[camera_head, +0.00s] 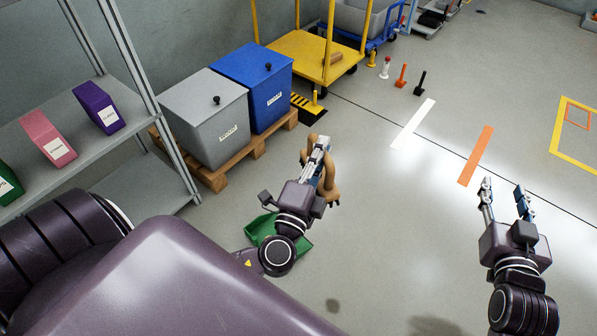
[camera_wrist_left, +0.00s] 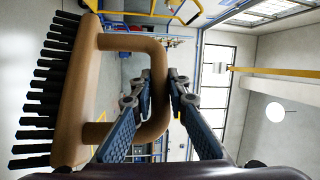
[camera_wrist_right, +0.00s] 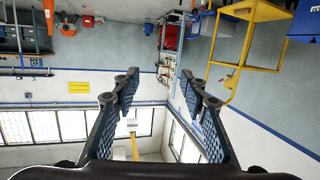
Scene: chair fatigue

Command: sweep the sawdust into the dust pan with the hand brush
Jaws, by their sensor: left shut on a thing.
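The hand brush (camera_head: 330,188) is tan with a loop handle, and its black bristles show in the left wrist view (camera_wrist_left: 72,100). My left gripper (camera_head: 320,146) is shut on the brush's handle and holds it near the green dust pan (camera_head: 300,245). The pan is partly hidden beneath my left wrist. My right gripper (camera_head: 506,186) is open and empty, apart to the right; its spread fingers also show in the right wrist view (camera_wrist_right: 166,92). A small dark patch (camera_head: 333,304) lies on the floor; I cannot tell whether it is sawdust or shadow.
A grey bin (camera_head: 205,118) and a blue bin (camera_head: 262,85) stand on a wooden pallet (camera_head: 250,150) at the back left. A shelf (camera_head: 85,130) with coloured boxes is at the left. A yellow cart (camera_head: 310,52) stands behind. The floor on the right is mostly clear.

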